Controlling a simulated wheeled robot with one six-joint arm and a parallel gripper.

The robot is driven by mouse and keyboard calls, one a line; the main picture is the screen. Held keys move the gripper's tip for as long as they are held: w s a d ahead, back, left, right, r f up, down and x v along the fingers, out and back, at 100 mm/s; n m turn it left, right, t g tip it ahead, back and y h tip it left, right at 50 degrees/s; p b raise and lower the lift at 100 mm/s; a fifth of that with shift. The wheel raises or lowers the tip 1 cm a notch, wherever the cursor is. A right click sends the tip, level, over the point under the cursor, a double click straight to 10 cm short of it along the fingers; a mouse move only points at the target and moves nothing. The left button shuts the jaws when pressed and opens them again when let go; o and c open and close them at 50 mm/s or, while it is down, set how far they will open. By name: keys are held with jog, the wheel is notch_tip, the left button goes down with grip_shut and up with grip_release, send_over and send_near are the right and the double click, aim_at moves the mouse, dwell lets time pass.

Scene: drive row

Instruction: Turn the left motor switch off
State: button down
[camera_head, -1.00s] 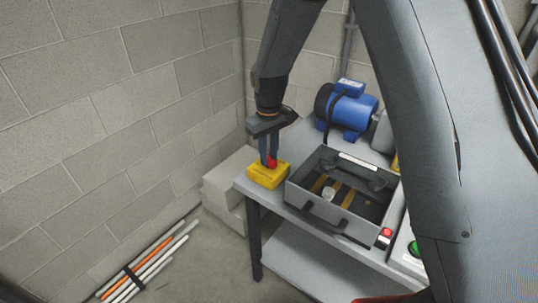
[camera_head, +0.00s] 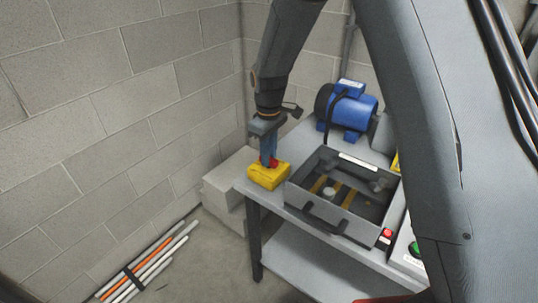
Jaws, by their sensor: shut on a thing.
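The left motor switch is a yellow box (camera_head: 269,176) with a red handle (camera_head: 273,163) on top, at the left front corner of the bench. My gripper (camera_head: 268,160) points down over it and is shut on the red handle. The fingers hide much of the handle, so its exact turn angle cannot be told. A blue motor (camera_head: 350,108) stands behind on the bench.
A grey open tray (camera_head: 325,213) with yellow strips inside sits right of the switch. A box with a red button (camera_head: 387,233) and a green button (camera_head: 415,249) is farther right. A block wall (camera_head: 120,110) stands at left, with bundled tubes (camera_head: 145,268) on the floor.

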jog(key=shift+r, duration=0.1)
jog(key=c, duration=1.6)
grip_release()
jog(key=shift+o, duration=0.2)
jog(key=shift+r+b, duration=0.95)
jog(key=shift+r, duration=2.9)
